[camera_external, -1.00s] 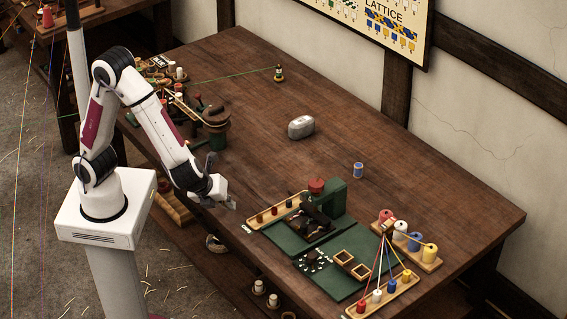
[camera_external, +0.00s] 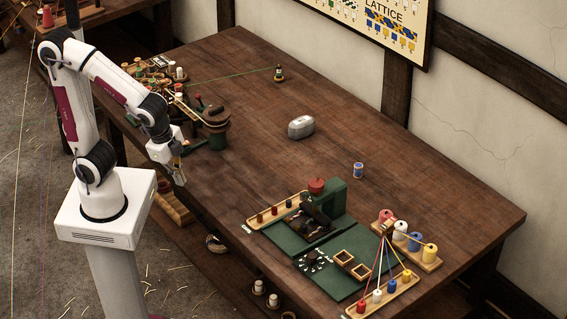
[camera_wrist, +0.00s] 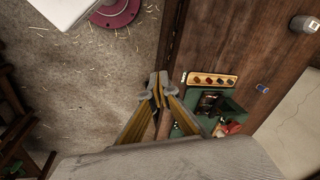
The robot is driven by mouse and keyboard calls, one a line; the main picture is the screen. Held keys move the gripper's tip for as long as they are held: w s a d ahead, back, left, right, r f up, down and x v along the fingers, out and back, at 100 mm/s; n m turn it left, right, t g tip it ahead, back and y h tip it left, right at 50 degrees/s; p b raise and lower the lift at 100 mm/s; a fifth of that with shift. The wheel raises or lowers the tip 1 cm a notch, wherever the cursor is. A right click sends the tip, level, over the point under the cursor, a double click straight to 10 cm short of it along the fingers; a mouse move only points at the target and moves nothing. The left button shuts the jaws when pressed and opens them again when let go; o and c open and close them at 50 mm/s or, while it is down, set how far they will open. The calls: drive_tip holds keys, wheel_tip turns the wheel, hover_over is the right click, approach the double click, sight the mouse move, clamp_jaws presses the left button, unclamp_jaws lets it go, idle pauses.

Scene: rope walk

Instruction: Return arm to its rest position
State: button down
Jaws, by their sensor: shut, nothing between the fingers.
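My gripper (camera_external: 179,178) hangs at the near left edge of the wooden table in the external view, its fingers pointing down. It is shut and empty. My arm is bent, with its elbow raised above my white base. In the wrist view, the two fingertips of my gripper (camera_wrist: 159,88) come together over the table's edge, with floor to their left. No object is between them.
The table (camera_external: 270,165) has a green mat (camera_external: 340,282) with trays at its near right. The table's middle is largely clear.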

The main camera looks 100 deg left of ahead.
drive_tip(key=s+r+n+t+h, duration=0.1)
drive_tip(key=s+r+n+t, duration=0.2)
drive_tip(key=r, duration=0.5)
drive_tip(key=shift+s+a+n+t+h, duration=0.25)
drive_tip(key=shift+s+n+t+h, duration=0.15)
drive_tip(key=shift+s+n, duration=0.5)
